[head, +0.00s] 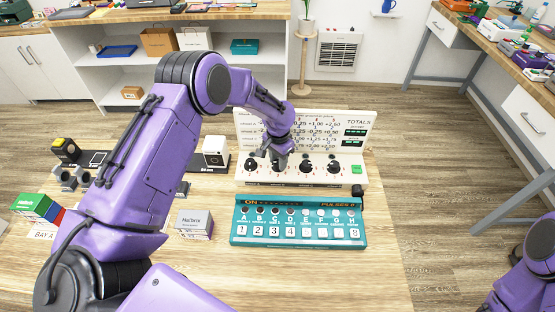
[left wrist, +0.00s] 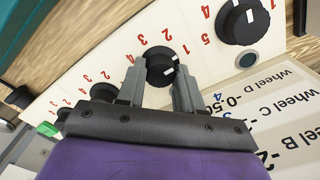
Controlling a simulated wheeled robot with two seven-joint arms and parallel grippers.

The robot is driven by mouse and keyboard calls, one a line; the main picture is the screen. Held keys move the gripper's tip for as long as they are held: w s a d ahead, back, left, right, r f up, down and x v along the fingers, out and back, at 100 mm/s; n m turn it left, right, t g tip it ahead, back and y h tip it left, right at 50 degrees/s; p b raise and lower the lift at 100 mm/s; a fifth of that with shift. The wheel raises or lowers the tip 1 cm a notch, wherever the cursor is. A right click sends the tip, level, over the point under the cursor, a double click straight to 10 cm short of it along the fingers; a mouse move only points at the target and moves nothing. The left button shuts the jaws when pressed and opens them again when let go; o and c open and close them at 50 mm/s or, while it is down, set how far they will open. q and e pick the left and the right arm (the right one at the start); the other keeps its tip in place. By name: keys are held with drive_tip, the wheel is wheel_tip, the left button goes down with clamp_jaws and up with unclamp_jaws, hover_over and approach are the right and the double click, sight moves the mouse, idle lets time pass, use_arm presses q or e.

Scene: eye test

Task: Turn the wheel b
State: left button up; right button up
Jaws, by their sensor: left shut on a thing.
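A white wheel panel (head: 300,179) carries a row of black wheels with red numbers around them. My left gripper (head: 277,152) reaches down to the second wheel from the left in the head view. In the left wrist view the gripper (left wrist: 158,80) is shut on that black wheel (left wrist: 160,66), with one grey finger on each side. The wheel has white marks on it. I take it for wheel B by its place in the row; its own label is not readable. The leftmost wheel (head: 250,163) stands free beside it. My right gripper is not in view.
A white board (head: 345,122) with number rows and TOTALS stands behind the wheels. A green button (head: 356,169) is at the panel's right end. A teal keyed device (head: 297,232) lies in front. Small boxes (head: 195,223) stand left. The table's right front is clear.

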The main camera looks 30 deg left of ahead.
use_arm(q)
drive_tip(key=o, duration=1)
drive_tip(key=shift+o, duration=0.2)
wheel_tip(320, 180, up, 11)
drive_tip(key=b, duration=0.2)
drive_tip(key=shift+f, duration=0.2)
